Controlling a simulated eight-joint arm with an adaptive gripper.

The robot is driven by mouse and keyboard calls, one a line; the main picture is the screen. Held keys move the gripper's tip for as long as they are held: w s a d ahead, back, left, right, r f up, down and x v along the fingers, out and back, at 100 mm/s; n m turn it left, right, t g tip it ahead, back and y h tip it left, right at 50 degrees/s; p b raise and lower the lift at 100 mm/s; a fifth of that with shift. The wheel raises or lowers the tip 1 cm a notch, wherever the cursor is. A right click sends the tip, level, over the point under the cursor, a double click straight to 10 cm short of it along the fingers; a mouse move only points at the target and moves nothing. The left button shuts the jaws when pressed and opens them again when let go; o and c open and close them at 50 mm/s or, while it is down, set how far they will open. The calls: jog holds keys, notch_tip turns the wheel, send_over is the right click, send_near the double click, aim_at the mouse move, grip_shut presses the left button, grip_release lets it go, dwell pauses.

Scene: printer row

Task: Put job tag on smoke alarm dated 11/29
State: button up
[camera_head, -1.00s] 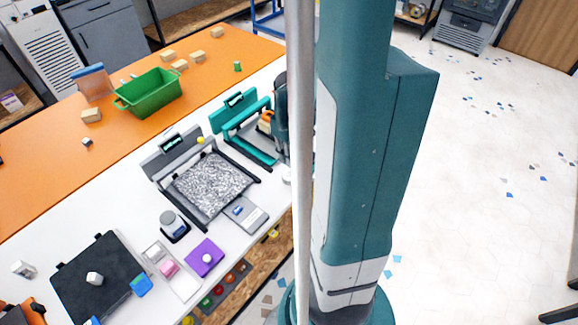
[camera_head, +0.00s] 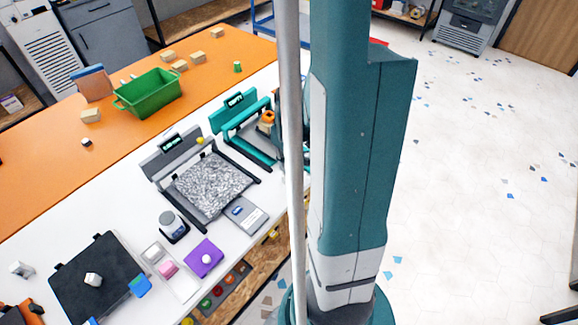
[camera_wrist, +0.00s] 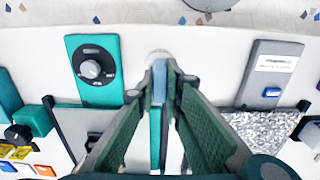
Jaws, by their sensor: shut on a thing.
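In the wrist view my gripper (camera_wrist: 160,72) is shut on a small light blue piece (camera_wrist: 159,84), which may be the job tag; no writing on it can be read. A white round thing (camera_wrist: 157,54) shows just past the fingertips, partly hidden by them; it may be a smoke alarm. I cannot tell whether the held piece touches it. No date can be read. In the head view my gripper is hidden behind my own column and pole.
A grey printer with a speckled bed (camera_head: 213,184) and a teal printer (camera_head: 240,127) stand on the white table. A grey labelled box (camera_wrist: 274,66) and a teal panel with a knob (camera_wrist: 92,70) flank my gripper. A green bin (camera_head: 150,95) sits on the orange table.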

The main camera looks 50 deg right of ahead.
jog(key=shift+f, duration=0.35)
jog(key=o, duration=0.7)
jog(key=shift+r, duration=0.1)
jog(key=shift+r+p, duration=0.9)
jog(key=shift+r, duration=5.15)
jog(key=shift+a, duration=0.1)
jog(key=a+r+t, duration=0.2)
jog(key=a+r, duration=0.3)
jog(key=a, duration=0.6)
jog(key=w+a+r+t, duration=0.1)
jog(key=a+r+t, duration=0.1)
jog(key=a+r, duration=0.4)
jog(key=a+r+t, duration=0.3)
jog(key=a+r, duration=0.3)
jog(key=a, duration=0.9)
jog(key=shift+w+a, duration=0.35)
jog(key=shift+a, duration=0.05)
